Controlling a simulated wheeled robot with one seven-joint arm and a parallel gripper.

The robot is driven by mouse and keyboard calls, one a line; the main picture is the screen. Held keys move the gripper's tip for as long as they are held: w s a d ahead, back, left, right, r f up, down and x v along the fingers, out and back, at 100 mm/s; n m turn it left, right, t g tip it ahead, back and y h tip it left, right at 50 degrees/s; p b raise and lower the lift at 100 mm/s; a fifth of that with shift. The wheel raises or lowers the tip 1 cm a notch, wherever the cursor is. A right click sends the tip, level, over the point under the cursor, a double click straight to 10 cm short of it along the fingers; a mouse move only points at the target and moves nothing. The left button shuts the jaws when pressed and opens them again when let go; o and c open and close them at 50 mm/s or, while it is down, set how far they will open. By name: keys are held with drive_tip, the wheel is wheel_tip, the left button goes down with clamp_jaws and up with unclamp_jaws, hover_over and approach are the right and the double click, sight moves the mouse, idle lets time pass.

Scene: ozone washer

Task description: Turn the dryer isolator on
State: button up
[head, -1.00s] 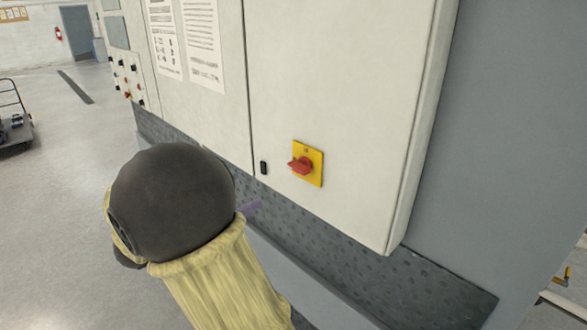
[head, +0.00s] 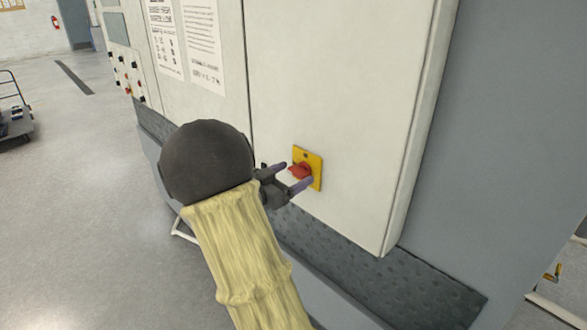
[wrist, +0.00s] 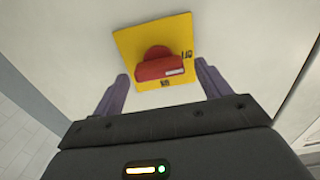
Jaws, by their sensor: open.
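The dryer isolator is a red rotary handle (head: 300,171) on a yellow square plate (head: 315,165), fixed to the pale cabinet door. In the wrist view the red handle (wrist: 162,67) lies crosswise on its yellow plate (wrist: 182,28), between and just beyond my fingertips. My gripper (head: 288,176) is open, with one purple finger on each side of the handle. It also shows in the wrist view (wrist: 162,82), where both fingers look apart from the handle. I cannot tell how deep the fingertips reach around it.
The pale cabinet door (head: 330,80) is flat around the isolator. A panel of small buttons (head: 127,80) and posted sheets (head: 185,40) are further left. A cart (head: 14,115) stands at the far left on open floor.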

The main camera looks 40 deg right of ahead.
drive_tip(key=shift+d, duration=0.6)
drive_tip(key=shift+a, duration=0.1)
drive_tip(key=shift+c, duration=0.3)
drive_tip(key=c, duration=0.9)
